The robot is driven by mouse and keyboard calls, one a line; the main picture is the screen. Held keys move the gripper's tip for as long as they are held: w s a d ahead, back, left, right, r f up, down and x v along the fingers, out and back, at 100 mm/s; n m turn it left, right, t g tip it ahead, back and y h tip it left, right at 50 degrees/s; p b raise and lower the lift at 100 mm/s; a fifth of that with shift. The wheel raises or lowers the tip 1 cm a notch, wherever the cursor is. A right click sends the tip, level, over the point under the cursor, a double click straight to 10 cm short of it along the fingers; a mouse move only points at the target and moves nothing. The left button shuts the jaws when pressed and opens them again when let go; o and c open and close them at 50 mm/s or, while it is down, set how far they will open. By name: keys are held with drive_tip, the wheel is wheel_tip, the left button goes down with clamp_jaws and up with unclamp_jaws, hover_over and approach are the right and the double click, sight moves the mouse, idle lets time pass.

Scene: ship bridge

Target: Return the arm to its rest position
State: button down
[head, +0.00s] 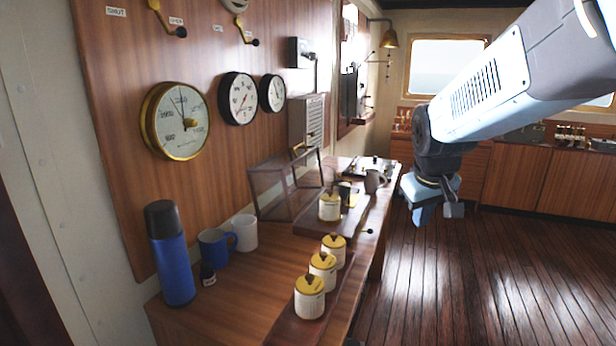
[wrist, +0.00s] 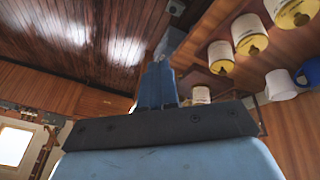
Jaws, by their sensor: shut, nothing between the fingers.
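My arm (head: 500,85) reaches in from the upper right in the head view. My gripper (head: 438,211) hangs at its end, to the right of the wooden counter (head: 240,290), in the air over open floor. In the wrist view my gripper (wrist: 157,85) shows its fingers together with nothing between them. The gripper touches nothing that I can see.
The counter bears several white canisters with yellow lids (head: 322,268), a blue flask (head: 170,255), a blue mug (head: 215,248), a white mug (head: 245,232) and a clear case (head: 285,185). Gauges (head: 175,120) hang on the panel. The floor (head: 480,280) at right is clear.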

drive_tip(key=s+r+m+t+y, duration=0.1)
drive_tip(key=s+r+m, duration=0.1)
drive_tip(key=s, duration=1.2)
drive_tip(key=shift+d+r+m, duration=0.25)
drive_tip(key=shift+r+m, duration=0.05)
drive_tip(key=shift+r, duration=0.35)
